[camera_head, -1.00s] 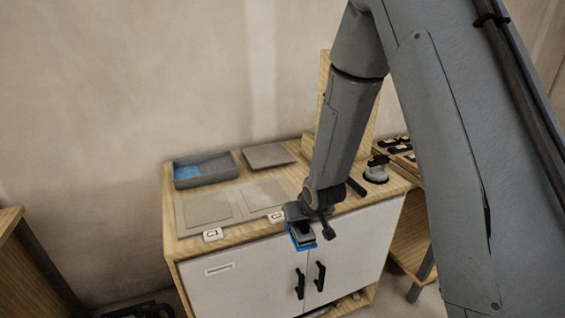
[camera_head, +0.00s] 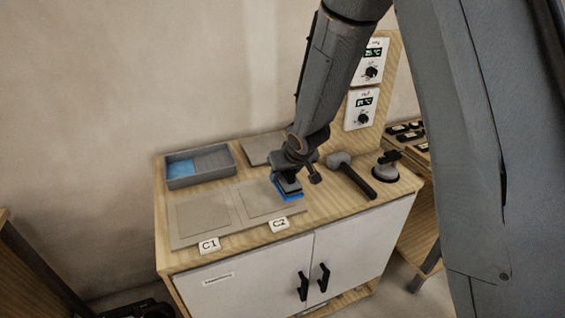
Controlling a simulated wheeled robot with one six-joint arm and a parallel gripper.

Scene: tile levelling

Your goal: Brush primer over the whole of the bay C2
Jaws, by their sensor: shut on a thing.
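The bay C2 (camera_head: 256,201) is the right grey square on a pale board on the worktop, with a white C2 label (camera_head: 279,224) at its front. Its bare part looks plain grey. My gripper (camera_head: 289,182) is shut on a brush (camera_head: 290,196) with a blue lower part. The brush is over the right side of the bay C2 and hides part of it. I cannot tell whether it touches the surface. A grey tray (camera_head: 200,179) at the back left has bright blue primer (camera_head: 180,170) in its left part.
The bay C1 (camera_head: 202,214) lies left of C2. A grey slab (camera_head: 262,148) lies behind. A dark-handled mallet (camera_head: 352,175) and a suction cup (camera_head: 386,168) stand on the right. A back panel (camera_head: 385,80) carries two dial boxes.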

